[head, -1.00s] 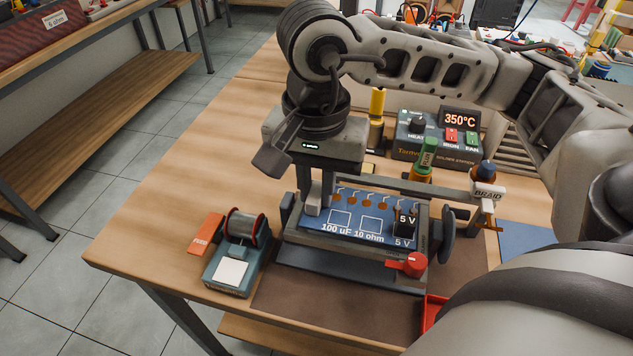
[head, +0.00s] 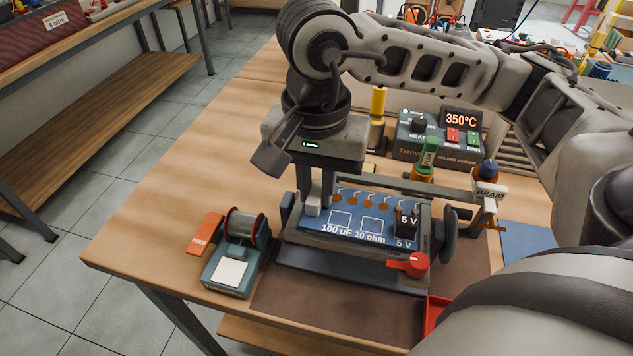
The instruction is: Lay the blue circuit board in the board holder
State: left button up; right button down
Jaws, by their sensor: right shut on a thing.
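The blue circuit board (head: 352,222) lies face up within the frame of the grey board holder (head: 350,274). Its printed marks read "100 uF", "10 ohm" and "5 V", and a black 5 V part stands at its right end. My right gripper (head: 314,200) points down at the board's left end. It is shut on the board there; the exact grip is partly hidden by the fingers. The holder has a red lever (head: 415,264) at its front right and a dark round knob on its right side. My left gripper is not in view.
A solder spool feeder (head: 238,255) stands left of the holder. The solder station (head: 438,138), reading 350°C, is behind. A braid dispenser (head: 488,188) stands to the right, and a red tray edge (head: 433,312) at the front. The table's left part is clear.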

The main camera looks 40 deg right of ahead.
jog(key=shift+f+b, duration=0.2)
jog(key=shift+b, duration=0.65)
dwell(0.9)
jog(key=c, duration=0.9)
grip_release()
jog(key=shift+r, duration=0.15)
jog(key=shift+w+a+r+p, duration=0.15)
jog(key=shift+r+p, duration=0.35)
jog(key=shift+r, duration=0.25)
jog(key=shift+r+p, duration=1.05)
jog(key=shift+r, duration=1.05)
